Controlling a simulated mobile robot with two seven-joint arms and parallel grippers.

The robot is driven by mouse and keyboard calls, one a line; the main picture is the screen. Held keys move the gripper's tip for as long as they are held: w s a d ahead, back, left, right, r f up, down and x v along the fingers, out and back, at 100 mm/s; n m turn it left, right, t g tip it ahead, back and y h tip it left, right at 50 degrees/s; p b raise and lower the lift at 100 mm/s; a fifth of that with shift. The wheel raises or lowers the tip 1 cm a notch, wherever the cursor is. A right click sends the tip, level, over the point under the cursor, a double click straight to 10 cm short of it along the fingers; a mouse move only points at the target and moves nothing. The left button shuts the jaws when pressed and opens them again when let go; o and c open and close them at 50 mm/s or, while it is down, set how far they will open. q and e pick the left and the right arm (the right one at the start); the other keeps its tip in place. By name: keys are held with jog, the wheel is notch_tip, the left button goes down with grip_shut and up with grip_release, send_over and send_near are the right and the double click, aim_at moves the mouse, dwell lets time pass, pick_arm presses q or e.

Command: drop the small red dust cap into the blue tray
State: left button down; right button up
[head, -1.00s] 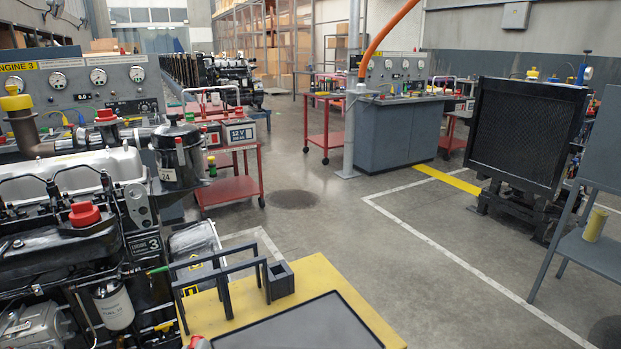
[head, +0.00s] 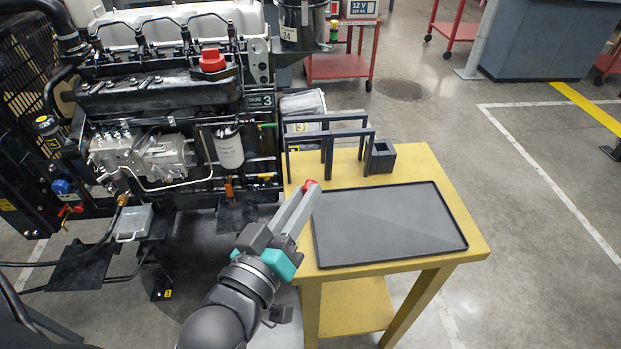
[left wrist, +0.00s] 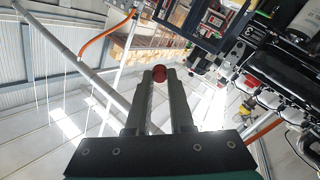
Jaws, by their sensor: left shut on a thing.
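The small red dust cap (head: 310,184) is between the fingertips of my left gripper (head: 305,191). The gripper is shut on it, at the left edge of the yellow table, near the dark tray's upper left corner. In the left wrist view, the red cap (left wrist: 159,73) shows between the tips of the two grey fingers (left wrist: 159,80). I cannot tell its exact height above the table. No tray in view looks blue; the flat tray (head: 318,240) on the table is dark grey and empty. My right gripper is not in view.
The yellow table (head: 470,240) also carries a dark frame rack (head: 330,134) and a small square dark box (head: 382,157) behind the tray. An engine (head: 160,95) with a larger red cap (head: 213,60) stands at the left. Open floor (head: 540,190) lies to the right.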

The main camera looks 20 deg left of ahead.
pick_arm(q)
jog(key=w+d+r+m+g+h, duration=0.2)
jog(key=w+d+m+g+h, duration=0.1)
jog(key=h, duration=0.4)
jog(key=w+d+r+m+g+h, duration=0.2)
jog(key=w+d+m+g+h, duration=0.1)
jog(key=d+m+g+h, duration=0.2)
jog(key=d+m+h, duration=0.2)
jog(key=d, duration=0.1)
jog(key=shift+d+m, duration=0.25)
jog(key=shift+m, duration=0.15)
jog(key=shift+w+d+r+m+g+h, duration=0.2)
jog(key=shift+d+m+g+h, duration=0.25)
jog(key=shift+d+g, duration=0.3)
jog(key=shift+w+f, duration=0.1)
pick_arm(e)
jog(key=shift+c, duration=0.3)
